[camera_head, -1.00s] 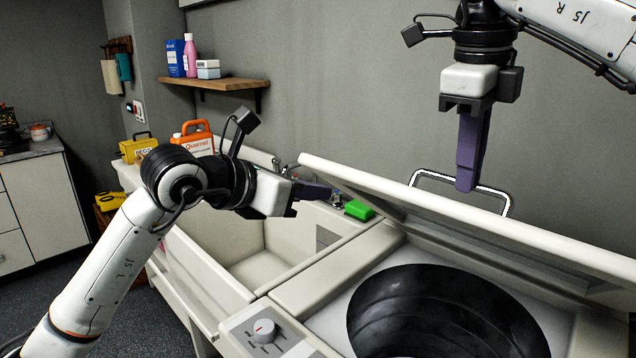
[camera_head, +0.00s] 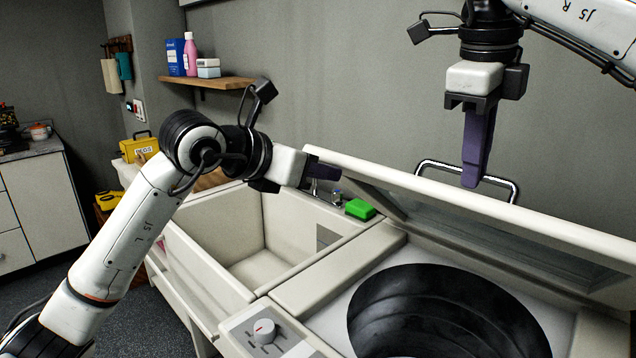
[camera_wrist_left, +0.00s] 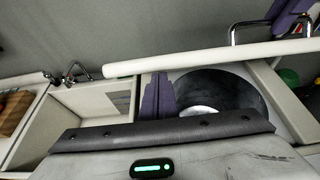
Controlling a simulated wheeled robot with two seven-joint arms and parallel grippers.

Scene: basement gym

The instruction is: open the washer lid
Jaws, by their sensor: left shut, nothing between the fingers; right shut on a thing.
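The washer lid (camera_head: 450,213) is tilted up, with its inner face and the dark round drum opening (camera_head: 440,318) visible below it. A metal loop handle (camera_head: 435,164) projects beyond the lid's upper edge; it also shows in the left wrist view (camera_wrist_left: 236,30). My right gripper (camera_head: 472,183) points down, its purple fingers shut on the handle; the exact contact is hard to see. My left gripper (camera_head: 338,173) is shut and empty, just under the lid's left corner. Its fingers (camera_wrist_left: 158,97) appear below the lid edge in the left wrist view; contact with the lid is unclear.
A sink basin (camera_head: 262,268) adjoins the washer on the left, with a green sponge (camera_head: 360,209) at its back right corner. A control knob (camera_head: 264,330) sits on the washer's front left. Floor is free at left.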

